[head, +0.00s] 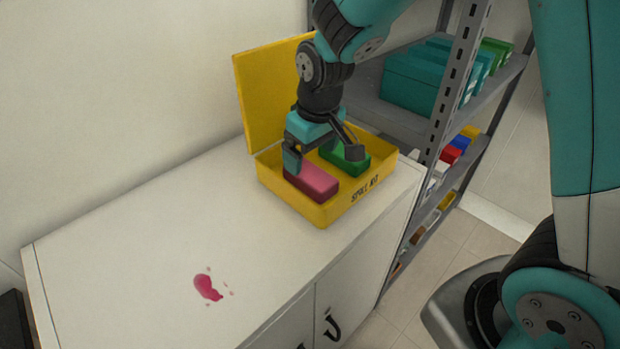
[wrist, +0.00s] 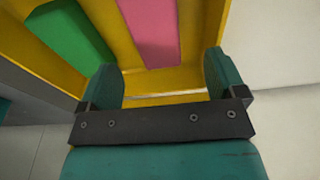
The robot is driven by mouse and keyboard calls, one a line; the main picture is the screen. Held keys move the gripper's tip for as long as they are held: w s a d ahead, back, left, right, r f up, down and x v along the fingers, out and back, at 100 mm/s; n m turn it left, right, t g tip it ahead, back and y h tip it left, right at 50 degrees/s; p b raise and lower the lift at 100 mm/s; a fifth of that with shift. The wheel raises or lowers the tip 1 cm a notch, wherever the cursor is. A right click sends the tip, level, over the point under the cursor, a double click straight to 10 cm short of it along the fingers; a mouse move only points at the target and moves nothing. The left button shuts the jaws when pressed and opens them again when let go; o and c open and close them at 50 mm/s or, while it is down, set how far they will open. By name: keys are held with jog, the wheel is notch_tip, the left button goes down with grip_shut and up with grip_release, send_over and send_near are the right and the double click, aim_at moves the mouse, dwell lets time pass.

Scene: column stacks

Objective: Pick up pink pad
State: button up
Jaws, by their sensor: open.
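The pink pad (head: 312,181) lies in the yellow spill kit box (head: 329,212), near its front left side. A green pad (head: 346,159) lies beside it on the right. In the wrist view the pink pad (wrist: 151,32) is at the top centre and the green pad (wrist: 69,39) at the top left. My gripper (head: 322,155) is above the box with its fingers apart, and nothing is between them. In the wrist view the fingers of my gripper (wrist: 166,82) stand wide apart, with the pink pad beyond their tips.
The yellow lid (head: 268,92) stands open behind the box. The box rests on a white cabinet top (head: 140,230) with a pink spill (head: 207,288) on it. A grey metal shelf (head: 456,85) with teal boxes (head: 410,80) stands to the right. The cabinet top's left part is mostly clear.

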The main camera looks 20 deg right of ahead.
aim_at(310, 172)
jog(key=f, duration=0.4)
jog(key=w+f, duration=0.1)
jog(key=f, duration=0.1)
jog(key=shift+f, duration=0.3)
jog(key=shift+c, duration=0.2)
jog(key=c, duration=1)
